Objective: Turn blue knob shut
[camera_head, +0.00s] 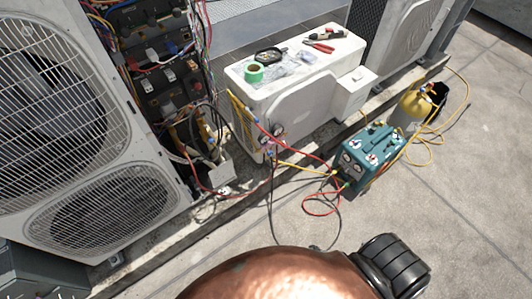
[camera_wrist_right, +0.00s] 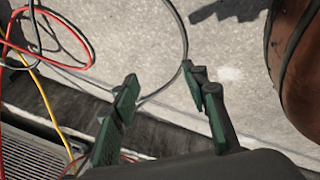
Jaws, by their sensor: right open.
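A gauge manifold (camera_head: 272,132) hangs at the near left end of the white condenser unit, with red and yellow hoses running from it. A teal machine (camera_head: 372,150) with round dials and small red and blue details stands on the ground to the right; I cannot tell if one is a knob. In the right wrist view my right gripper (camera_wrist_right: 160,88) is open, its green-padded fingers apart with nothing between them. No knob shows in that view. My left gripper is not in view.
The white condenser (camera_head: 310,80) carries green tape (camera_head: 253,73) and red-handled pliers (camera_head: 319,46). An open wiring panel and large fan unit (camera_head: 75,120) stand at left. A yellow cylinder (camera_head: 411,105) stands at right.

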